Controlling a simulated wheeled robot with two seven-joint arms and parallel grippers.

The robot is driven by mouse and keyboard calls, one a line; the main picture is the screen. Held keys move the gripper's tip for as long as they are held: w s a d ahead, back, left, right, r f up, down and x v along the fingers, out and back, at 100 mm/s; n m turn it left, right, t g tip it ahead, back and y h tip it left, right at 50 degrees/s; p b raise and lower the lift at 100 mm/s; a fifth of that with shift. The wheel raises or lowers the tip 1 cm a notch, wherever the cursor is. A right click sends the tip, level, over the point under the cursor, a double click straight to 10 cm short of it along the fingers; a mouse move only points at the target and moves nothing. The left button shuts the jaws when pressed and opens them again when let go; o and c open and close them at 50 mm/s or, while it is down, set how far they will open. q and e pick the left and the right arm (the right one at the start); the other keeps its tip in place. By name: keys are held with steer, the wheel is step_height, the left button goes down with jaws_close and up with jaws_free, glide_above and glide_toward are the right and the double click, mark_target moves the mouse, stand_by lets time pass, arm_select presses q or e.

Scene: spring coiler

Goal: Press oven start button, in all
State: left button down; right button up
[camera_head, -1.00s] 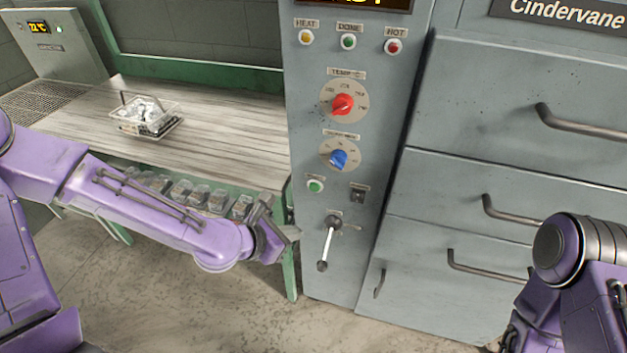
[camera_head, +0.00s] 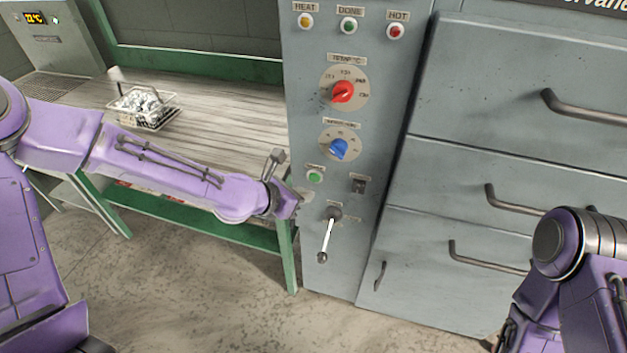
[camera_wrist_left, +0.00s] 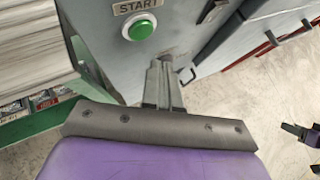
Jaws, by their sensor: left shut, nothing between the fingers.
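The green START button (camera_head: 315,177) sits on the grey oven control panel (camera_head: 312,225), below the blue knob (camera_head: 338,149). It also shows in the left wrist view (camera_wrist_left: 138,28), under its START label. My left gripper (camera_head: 296,206) is shut and empty, just below and left of the button in the head view. In the left wrist view its fingertips (camera_wrist_left: 165,64) are close to the panel, below and right of the button. I cannot tell whether they touch the panel. The button face is not covered.
A lever (camera_head: 327,240) hangs below the button and a black switch (camera_head: 359,186) is right of it. A red knob (camera_head: 342,91) is higher up. A green-framed table (camera_head: 215,95) with a wire basket (camera_head: 146,108) stands left. Drawers with handles are right.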

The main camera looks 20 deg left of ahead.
arm_select(q)
steer(key=shift+w, duration=0.95)
stand_by(1.3)
steer(key=shift+w, duration=0.45)
steer(key=shift+w+r, duration=0.1)
steer(key=shift+w, duration=0.25)
stand_by(0.6)
steer(key=shift+s+p, duration=0.1)
steer(key=shift+p, duration=0.2)
steer(key=shift+s, duration=0.7)
